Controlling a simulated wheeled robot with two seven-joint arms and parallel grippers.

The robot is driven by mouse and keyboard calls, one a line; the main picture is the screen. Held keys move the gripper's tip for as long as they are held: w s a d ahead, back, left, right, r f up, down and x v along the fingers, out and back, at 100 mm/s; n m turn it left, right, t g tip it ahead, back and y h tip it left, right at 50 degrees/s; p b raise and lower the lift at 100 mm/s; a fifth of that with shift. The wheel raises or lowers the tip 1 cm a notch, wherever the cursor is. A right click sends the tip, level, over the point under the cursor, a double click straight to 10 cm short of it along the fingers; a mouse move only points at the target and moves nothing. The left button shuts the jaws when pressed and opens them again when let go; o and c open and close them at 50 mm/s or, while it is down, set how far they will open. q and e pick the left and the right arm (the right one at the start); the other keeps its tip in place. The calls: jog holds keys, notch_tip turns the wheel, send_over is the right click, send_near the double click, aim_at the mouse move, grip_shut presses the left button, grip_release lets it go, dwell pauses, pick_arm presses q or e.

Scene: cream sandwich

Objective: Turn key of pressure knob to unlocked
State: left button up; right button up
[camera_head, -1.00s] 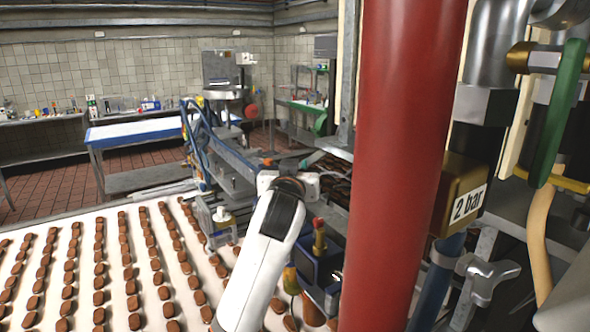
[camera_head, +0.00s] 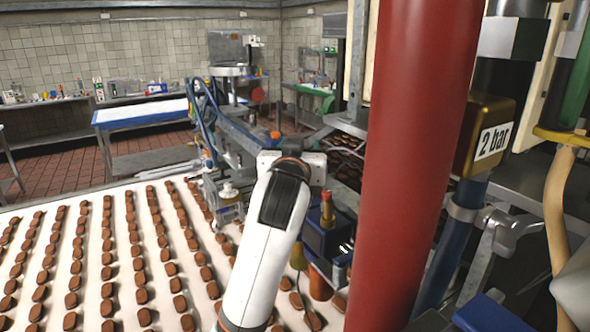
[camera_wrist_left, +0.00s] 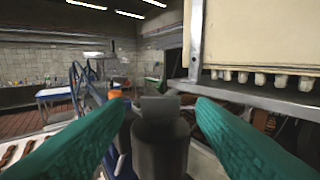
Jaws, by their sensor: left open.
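In the left wrist view, my left gripper (camera_wrist_left: 160,110) is open, with one green finger on each side. Between and beyond the fingers stands a dark upright cylinder with a flat grey block (camera_wrist_left: 160,107) on top. It looks like the pressure knob with its key, but I cannot be sure. The fingers appear apart from it, with nothing held. In the head view, my white left arm reaches up to the machine, and its wrist hides the fingers and the knob. My right gripper is not in view.
A thick red column (camera_head: 415,160) stands just right of my arm. A brass box marked 2 bar (camera_head: 484,138) is behind it. A white conveyor (camera_head: 20,225) carries rows of brown biscuits. A blue box with a red-topped knob (camera_head: 326,212) is close beside my arm.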

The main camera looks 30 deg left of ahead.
pick_arm(q)
jog(key=b+v, duration=0.2)
jog(key=v, duration=0.5)
dwell(0.4)
